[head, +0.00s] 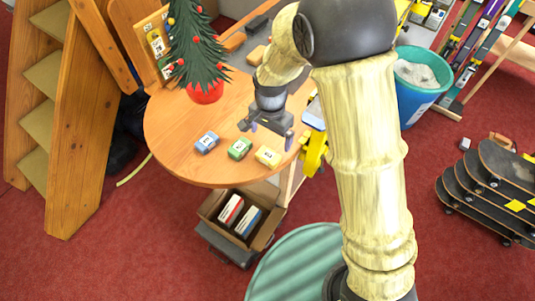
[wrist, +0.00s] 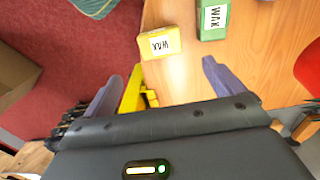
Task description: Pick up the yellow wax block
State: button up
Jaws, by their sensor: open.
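The yellow wax block (head: 267,156) lies on the round wooden table near its front right edge, with a white label on top. In the wrist view the yellow wax block (wrist: 160,43) lies just beyond and between the fingertips, its label reading WAX. My gripper (head: 270,135) is above the table by the block, open and empty. Its two purple fingers also show in the wrist view (wrist: 163,70), spread apart with nothing between them. No contact with the block shows.
A green block (head: 240,148) and a blue block (head: 207,142) lie in a row left of the yellow one. A small decorated tree in a red pot (head: 205,93) stands behind. A yellow tool (head: 313,152) hangs at the table's right edge. An open box (head: 212,207) stands below.

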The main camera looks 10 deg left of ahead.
jog(key=p, duration=0.1)
send_over(269, 153)
jog(key=shift+d+f, duration=0.15)
jog(key=shift+f, duration=2.2)
jog(key=shift+s+f+p, duration=0.1)
jog(key=shift+f+p, duration=0.45)
jog(key=shift+p, duration=0.05)
jog(key=shift+f+p, duration=0.8)
jog(key=shift+f, duration=1.2)
jog(key=c, duration=1.2)
